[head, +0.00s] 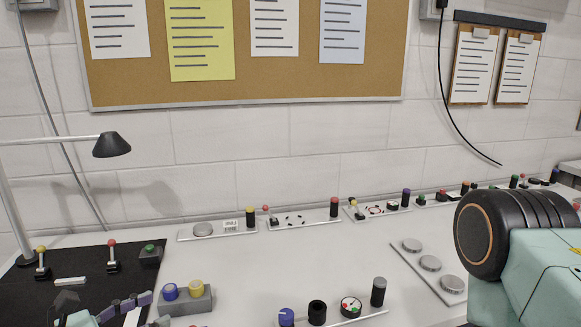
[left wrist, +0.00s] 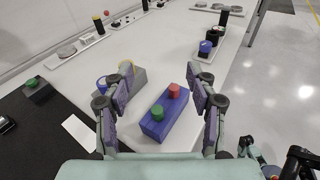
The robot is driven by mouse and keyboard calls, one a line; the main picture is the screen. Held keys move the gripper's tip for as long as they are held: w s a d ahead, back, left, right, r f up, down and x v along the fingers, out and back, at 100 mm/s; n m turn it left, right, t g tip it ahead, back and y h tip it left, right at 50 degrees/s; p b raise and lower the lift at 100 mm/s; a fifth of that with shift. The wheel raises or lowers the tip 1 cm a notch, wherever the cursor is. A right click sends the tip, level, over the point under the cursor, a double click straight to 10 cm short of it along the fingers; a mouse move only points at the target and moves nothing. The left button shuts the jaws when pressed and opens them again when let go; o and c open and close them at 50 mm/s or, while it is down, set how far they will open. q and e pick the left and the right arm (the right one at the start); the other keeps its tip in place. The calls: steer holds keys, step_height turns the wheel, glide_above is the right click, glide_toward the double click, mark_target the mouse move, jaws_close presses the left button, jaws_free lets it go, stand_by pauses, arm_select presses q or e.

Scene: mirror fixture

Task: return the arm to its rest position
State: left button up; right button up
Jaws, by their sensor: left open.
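My left gripper (head: 110,304) is at the lower left of the head view, low over the bench by the black mat's right edge. In the left wrist view its two purple-padded fingers (left wrist: 155,78) are spread wide. A blue block (left wrist: 152,124) with a green and a red button lies in the gap between the fingers in that picture. I see no contact with it, and nothing is held. My right gripper does not show in the head view; a pale green arm part of mine (head: 545,275) with a black round joint fills the lower right.
A grey block (head: 190,302) with blue and yellow knobs stands just right of my left gripper. The black mat (head: 85,262) carries levers and a green button. A lamp (head: 112,145) overhangs it. Panels line the wall. The bench middle (head: 330,250) is clear.

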arm_select(q)
steer(key=s+d+f+m+g+b, duration=0.1)
steer(key=s+d+f+m+g, duration=0.35)
steer(key=f, duration=0.35)
steer(key=s+a+f+m+g+y+b, duration=0.1)
steer(key=s+f+m+g+y+b, duration=0.6)
steer(key=s+f+m, duration=1.5)
step_height(320, 180, down, 2)
steer(key=s+y+b, duration=0.1)
steer(key=s+y, duration=0.1)
steer(key=y, duration=0.1)
steer(key=shift+f+y, duration=0.25)
steer(key=shift+y, duration=0.15)
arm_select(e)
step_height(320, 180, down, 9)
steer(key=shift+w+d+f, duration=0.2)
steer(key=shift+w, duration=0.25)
arm_select(q)
steer(key=shift+s, duration=0.15)
